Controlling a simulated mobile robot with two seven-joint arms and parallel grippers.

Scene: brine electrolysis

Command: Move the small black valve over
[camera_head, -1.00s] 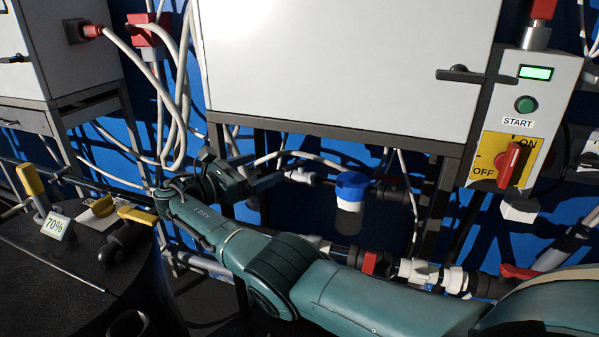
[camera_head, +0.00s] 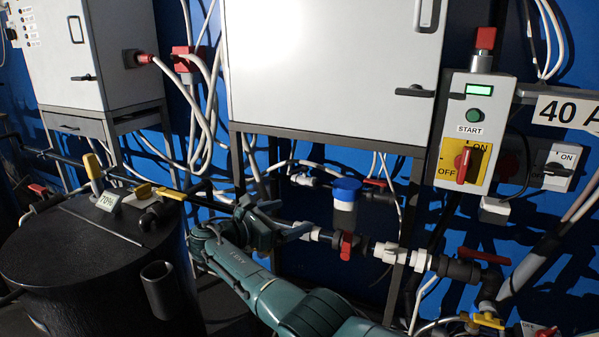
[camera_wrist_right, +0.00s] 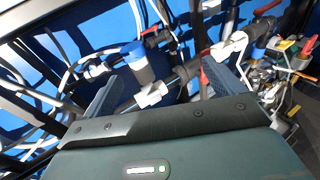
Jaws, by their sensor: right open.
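My right gripper (camera_head: 290,216) is open, with nothing seen between its fingers, in front of the pipework below the white cabinet. In the right wrist view its two fingers (camera_wrist_right: 162,74) stand wide apart, with a blue-capped filter (camera_wrist_right: 137,66) and a pipe beyond them. No small black valve can be made out for certain. A black fitting with a yellow lever (camera_head: 170,194) is on the black tank, left of the gripper. The red-handled valve (camera_head: 347,246) sits on the pipe just right of the gripper. My left gripper is not in view.
The blue-capped filter (camera_head: 346,203) hangs right of the gripper. A white cabinet (camera_head: 330,65) is above on a dark frame. A switch box (camera_head: 470,130) with a red knob is at the right. The black tank (camera_head: 85,260) is at the left. Loose cables hang behind.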

